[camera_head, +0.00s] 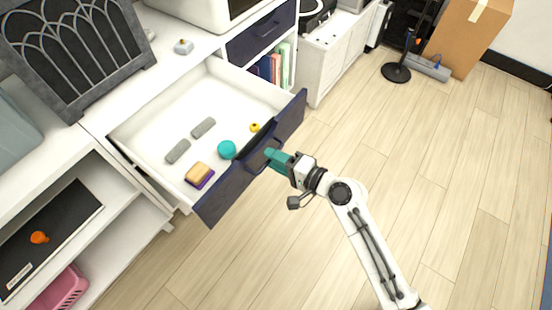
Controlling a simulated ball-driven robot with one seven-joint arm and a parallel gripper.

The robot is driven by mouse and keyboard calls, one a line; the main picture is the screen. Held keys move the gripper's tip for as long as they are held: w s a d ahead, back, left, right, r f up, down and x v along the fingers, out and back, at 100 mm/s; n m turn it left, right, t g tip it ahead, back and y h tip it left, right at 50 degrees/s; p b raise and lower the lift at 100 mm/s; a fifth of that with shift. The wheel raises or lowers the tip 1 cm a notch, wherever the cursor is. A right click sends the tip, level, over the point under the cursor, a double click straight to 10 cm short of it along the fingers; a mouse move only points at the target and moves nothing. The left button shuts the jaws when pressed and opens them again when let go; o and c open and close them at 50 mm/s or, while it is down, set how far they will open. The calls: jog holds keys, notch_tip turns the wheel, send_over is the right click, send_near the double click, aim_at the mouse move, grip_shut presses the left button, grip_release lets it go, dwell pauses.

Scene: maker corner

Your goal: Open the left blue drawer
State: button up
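The left blue drawer (224,190) is pulled far out of the white cabinet. Its dark blue front faces the floor side, and its white inside shows. A dark handle (256,165) sits on the outer face of the front. My gripper (272,156), with teal fingers, is at the handle, coming from the right. The fingertips overlap the handle in the picture. I cannot tell whether they are closed on it.
The drawer holds two grey blocks (178,151), a teal bowl-like item (227,149), a small yellow item (255,127) and a tan-and-purple block (200,174). A second blue drawer (262,33) is shut. Wooden floor (450,170) is clear on the right.

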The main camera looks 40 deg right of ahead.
jog(key=v, duration=1.1)
jog(key=shift+b, duration=0.4)
jog(key=shift+w, duration=0.1)
jog(key=s+a+f+n+g+p, duration=0.2)
jog(key=s+a+n+g+p, duration=0.25)
jog(key=n+g, duration=0.3)
jog(key=s+d+r+n+g+h+p, duration=0.2)
jog(key=s+d+n+g+h, duration=0.2)
jog(key=s, duration=0.5)
jog(key=shift+d+r+n+g+h, duration=0.2)
jog(key=shift+d+n+g+h, duration=0.25)
jog(key=shift+n+g, duration=0.75)
